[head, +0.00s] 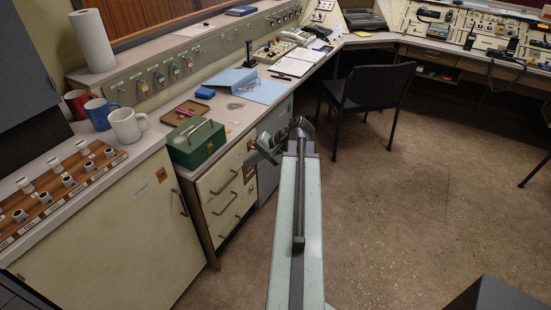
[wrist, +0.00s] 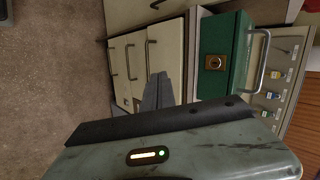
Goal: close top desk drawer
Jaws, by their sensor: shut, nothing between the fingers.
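The top desk drawer (head: 219,177) is the uppermost cream front in the unit below the green box, with a bar handle. In the wrist view, turned sideways, the top drawer (wrist: 168,48) lies beside the green box. I cannot tell whether its front is flush or stands slightly out. My gripper (head: 262,152) is shut and empty, at the right end of the drawer unit in the head view. In the wrist view my gripper's fingertips (wrist: 158,80) overlap the lower part of the top drawer front. Contact cannot be told.
The green box (head: 196,143) stands on the desk above the drawers. Lower drawers (head: 231,215) sit beneath. A cream cabinet (head: 108,240) with a handle is at left. A black chair (head: 372,88) stands beyond my arm. The floor (head: 420,200) at right is clear.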

